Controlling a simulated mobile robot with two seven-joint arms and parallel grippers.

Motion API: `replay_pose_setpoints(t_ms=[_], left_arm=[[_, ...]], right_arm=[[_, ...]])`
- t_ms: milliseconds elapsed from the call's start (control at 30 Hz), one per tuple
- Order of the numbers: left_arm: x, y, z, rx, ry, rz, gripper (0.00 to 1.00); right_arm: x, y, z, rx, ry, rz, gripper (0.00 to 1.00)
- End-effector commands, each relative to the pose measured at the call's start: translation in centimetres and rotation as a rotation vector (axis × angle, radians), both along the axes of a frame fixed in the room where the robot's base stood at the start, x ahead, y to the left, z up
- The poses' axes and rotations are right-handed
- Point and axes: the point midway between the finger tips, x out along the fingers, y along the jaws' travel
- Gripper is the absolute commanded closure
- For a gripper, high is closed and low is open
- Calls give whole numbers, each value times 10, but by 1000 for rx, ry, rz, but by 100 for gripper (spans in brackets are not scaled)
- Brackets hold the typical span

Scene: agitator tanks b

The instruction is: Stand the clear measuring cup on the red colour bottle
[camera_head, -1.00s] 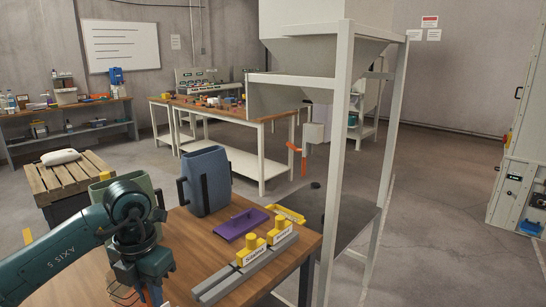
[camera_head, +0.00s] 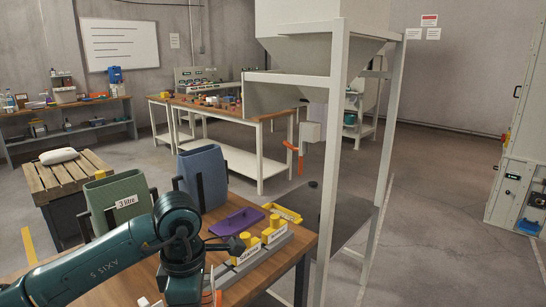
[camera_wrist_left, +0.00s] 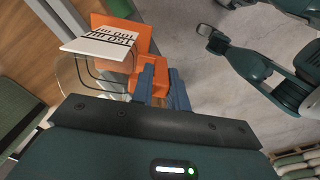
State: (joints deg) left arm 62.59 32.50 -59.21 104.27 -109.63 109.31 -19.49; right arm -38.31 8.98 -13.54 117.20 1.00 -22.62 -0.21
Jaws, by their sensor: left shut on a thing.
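My left gripper (camera_wrist_left: 163,92) shows in the left wrist view with its blue fingers shut on an orange piece (camera_wrist_left: 124,38) that bears a white label. Beside it is a faint clear curved wall with dark lines, which appears to be the clear measuring cup (camera_wrist_left: 88,78); its full outline is hard to make out. In the head view my left arm is over the near table and hides most of what it holds. A dark green arm end, apparently my right gripper (camera_wrist_left: 212,40), shows at the right of the wrist view; its jaws are unclear. I cannot pick out the red colour bottle.
The near table (camera_head: 306,240) bears a green tub (camera_head: 120,198) labelled 3 litre, a blue tub (camera_head: 203,172), a purple tray (camera_head: 238,221), a yellow tray (camera_head: 283,213) and a grey rail with yellow knobs (camera_head: 250,262). A hopper frame (camera_head: 327,180) stands to the right.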

Motion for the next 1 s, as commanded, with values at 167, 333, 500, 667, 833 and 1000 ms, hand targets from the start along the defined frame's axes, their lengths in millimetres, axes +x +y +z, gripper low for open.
replay_pose_setpoints(t_ms=[167, 333, 500, 667, 833, 1000], left_arm=[[-16, -13, -3, -1, -1, -474, 100], [-32, -25, -7, -1, -2, -932, 100], [-47, -34, -10, 1, -1, -1342, 100], [-57, -40, -12, 1, -1, -1616, 100], [-64, -44, -14, 0, -1, -1807, 100], [-70, -46, -15, 0, -1, -1952, 100]], right_arm=[[2, 0, 1, 0, -6, 1, 64], [4, 0, 2, 0, -10, 1, 64], [4, 0, 3, -1, -10, 2, 64], [4, 0, 3, -1, -10, 2, 64], [4, 0, 2, -2, -9, 2, 64], [2, 0, 1, -2, -6, 2, 64]])
